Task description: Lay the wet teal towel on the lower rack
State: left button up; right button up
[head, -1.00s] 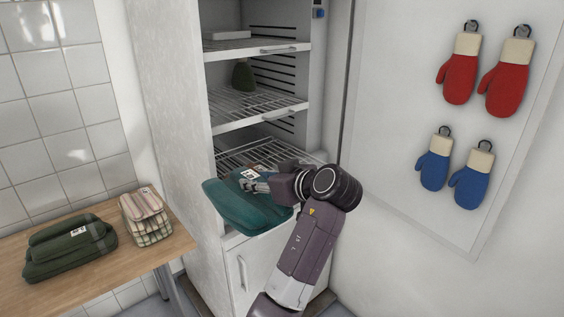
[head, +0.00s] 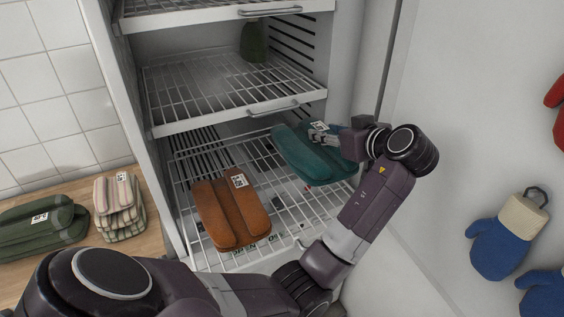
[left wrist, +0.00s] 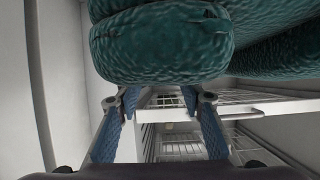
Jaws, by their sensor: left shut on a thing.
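The teal towel (head: 303,160) is folded, with a white tag, and is inside the open cabinet over the right part of the lower rack (head: 283,215). My left gripper (head: 320,134) is shut on its upper right side. The towel is slightly tilted; I cannot tell whether its underside touches the rack. In the left wrist view the teal towel (left wrist: 160,45) fills the top, at the ends of the blue-padded fingers (left wrist: 165,105), with white rack wires beyond. My right gripper is not in view.
A folded orange-brown towel (head: 232,212) lies on the left part of the lower rack. The middle rack (head: 215,95) is above, with a dark green item (head: 254,42) at its back. Green towels (head: 40,222) and a striped stack (head: 119,207) lie on the wooden table at left.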

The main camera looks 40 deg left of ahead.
aim_at(323, 152)
pick_arm(q)
jog(key=f, duration=0.3)
jog(key=f+p, duration=0.1)
jog(key=f, duration=0.1)
jog(key=shift+s+f, duration=0.25)
jog(key=shift+s, duration=0.05)
notch_tip(323, 152, down, 3)
jog(key=shift+w+f+p, duration=0.15)
jog(key=shift+f+p, duration=0.05)
jog(key=shift+p, duration=0.1)
jog(key=shift+f, duration=0.3)
jog(key=o, duration=1.2)
jog(key=shift+o, duration=0.5)
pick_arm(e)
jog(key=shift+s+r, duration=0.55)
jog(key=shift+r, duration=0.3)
pick_arm(q)
jog(key=shift+d, duration=0.1)
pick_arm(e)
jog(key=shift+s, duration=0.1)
